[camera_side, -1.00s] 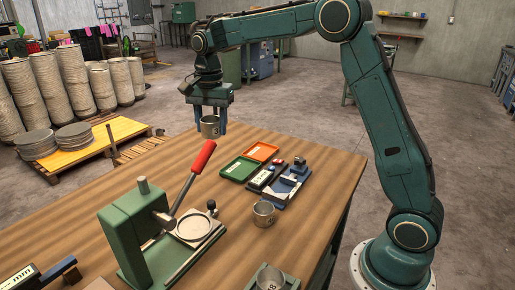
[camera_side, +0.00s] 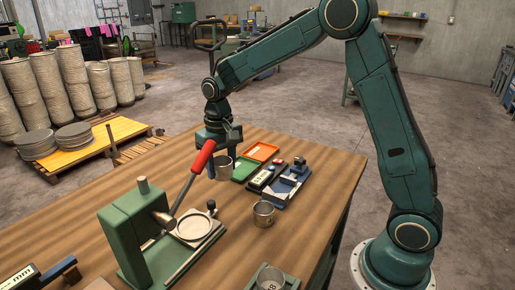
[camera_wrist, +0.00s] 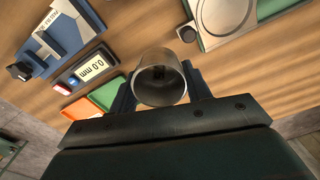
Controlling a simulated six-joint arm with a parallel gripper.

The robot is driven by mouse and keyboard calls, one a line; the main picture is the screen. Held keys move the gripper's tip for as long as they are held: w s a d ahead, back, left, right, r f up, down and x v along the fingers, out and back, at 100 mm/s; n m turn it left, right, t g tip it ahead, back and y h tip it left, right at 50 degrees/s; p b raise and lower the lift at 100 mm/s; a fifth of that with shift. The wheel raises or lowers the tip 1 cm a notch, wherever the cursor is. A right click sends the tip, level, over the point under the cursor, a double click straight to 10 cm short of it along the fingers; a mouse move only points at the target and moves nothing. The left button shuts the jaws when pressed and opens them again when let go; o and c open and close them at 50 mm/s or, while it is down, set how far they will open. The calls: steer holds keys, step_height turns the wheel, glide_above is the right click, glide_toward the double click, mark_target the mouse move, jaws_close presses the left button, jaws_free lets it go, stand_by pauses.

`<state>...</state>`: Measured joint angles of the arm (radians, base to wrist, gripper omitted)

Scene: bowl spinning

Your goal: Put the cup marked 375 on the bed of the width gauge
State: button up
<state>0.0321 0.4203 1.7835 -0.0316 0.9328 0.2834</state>
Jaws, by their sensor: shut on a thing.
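My gripper (camera_side: 222,158) is shut on a grey metal cup (camera_side: 224,169), held above the table behind the press's red handle. In the wrist view the cup (camera_wrist: 161,80) is between the jaws, its open end facing the camera; I cannot read its number. A blue gauge (camera_side: 292,182) with a dark base and jaw block, probably the width gauge, stands right of the cup. It also shows in the wrist view (camera_wrist: 62,38), beside a display reading 0.0 mm (camera_wrist: 92,67). No cup shows on its bed.
A green press (camera_side: 140,232) with a red-handled lever (camera_side: 201,157) and round plate stands in front. A second cup (camera_side: 263,213) stands on the table, and another (camera_side: 270,281) at the front edge. Green (camera_side: 244,168) and orange (camera_side: 262,151) trays lie beside the gauge.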

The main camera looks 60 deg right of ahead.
mark_target(227, 178)
steer(key=shift+s+a+f+n, duration=0.25)
steer(key=shift+s+f+n, duration=0.35)
steer(key=shift+n, duration=0.25)
steer(key=shift+s+a+f+n, duration=0.2)
steer(key=shift+s+f+n, duration=0.4)
steer(key=shift+n, duration=0.25)
steer(key=shift+w, duration=0.1)
step_height(227, 178, up, 19)
steer(key=w+a+n, duration=0.2)
steer(key=w+a, duration=0.1)
steer(key=a, duration=1.7)
steer(key=s+a+n, duration=0.1)
steer(key=s+a, duration=0.2)
steer(key=a, duration=0.7)
steer(key=s+a, duration=0.3)
steer(key=a, duration=0.6)
steer(key=shift+s+f, duration=0.1)
steer(key=shift+f, duration=2.3)
steer(key=shift+f, duration=0.15)
